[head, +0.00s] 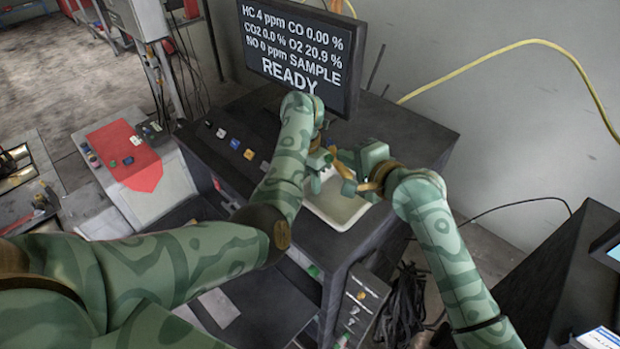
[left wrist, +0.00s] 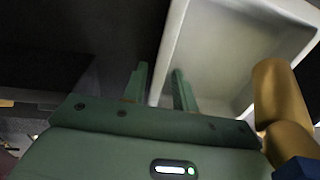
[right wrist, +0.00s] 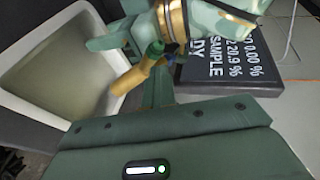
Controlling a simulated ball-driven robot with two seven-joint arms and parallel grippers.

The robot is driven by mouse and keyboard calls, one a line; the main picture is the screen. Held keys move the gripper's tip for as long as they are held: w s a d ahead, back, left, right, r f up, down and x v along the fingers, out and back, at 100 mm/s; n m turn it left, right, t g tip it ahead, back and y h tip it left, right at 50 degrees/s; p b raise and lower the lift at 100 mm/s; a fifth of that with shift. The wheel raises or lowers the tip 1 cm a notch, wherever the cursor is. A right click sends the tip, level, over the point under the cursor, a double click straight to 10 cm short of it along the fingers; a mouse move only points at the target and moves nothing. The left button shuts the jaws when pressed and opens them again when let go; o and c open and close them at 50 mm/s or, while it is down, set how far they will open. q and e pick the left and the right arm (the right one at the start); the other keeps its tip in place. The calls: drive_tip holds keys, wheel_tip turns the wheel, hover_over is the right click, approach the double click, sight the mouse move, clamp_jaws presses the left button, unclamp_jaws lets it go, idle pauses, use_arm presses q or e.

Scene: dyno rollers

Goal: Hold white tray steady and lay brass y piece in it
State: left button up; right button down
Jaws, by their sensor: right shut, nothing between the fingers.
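The white tray (head: 337,208) sits on the dark cabinet top below the monitor. My left gripper (left wrist: 160,85) has its fingers on either side of the tray's wall and is shut on it; the tray also shows in the left wrist view (left wrist: 215,45). The brass y piece (right wrist: 130,80) has blue and green ends and is over the tray, close by my right fingertips; it also shows large in the left wrist view (left wrist: 277,90). My right gripper (right wrist: 157,88) is shut. What supports the piece cannot be told. Arms partly hide the tray in the head view.
A monitor (head: 300,50) reading READY stands behind the tray. Small coloured blocks (head: 235,143) lie on the cabinet top to the left. A red cloth (head: 133,155) lies on another cabinet further left. A yellow hose (head: 500,52) runs along the wall.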

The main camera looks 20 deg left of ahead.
use_arm(q)
drive_tip(key=shift+d+r, duration=0.1)
drive_tip(key=shift+d, duration=0.1)
use_arm(e)
drive_tip(key=shift+s+f, duration=0.15)
use_arm(q)
drive_tip(key=shift+w, duration=0.1)
clamp_jaws()
drive_tip(key=shift+r, duration=0.1)
drive_tip(key=shift+a, duration=0.15)
use_arm(e)
drive_tip(key=s+d+f+n+g+h, duration=0.1)
drive_tip(key=s+n+g+h, duration=0.1)
drive_tip(key=s+n+g, duration=0.45)
drive_tip(key=s+d+f+n+g+h, duration=0.1)
drive_tip(key=d+n+g+h, duration=0.15)
drive_tip(key=n, duration=0.85)
hover_over(344, 208)
wheel_tip(344, 208, down, 3)
drive_tip(key=shift+r+g+y, duration=0.2)
drive_tip(key=shift+g+y, duration=0.15)
drive_tip(key=shift+g, duration=0.05)
drive_tip(key=shift+f+n, duration=0.25)
drive_tip(key=shift+f, duration=0.75)
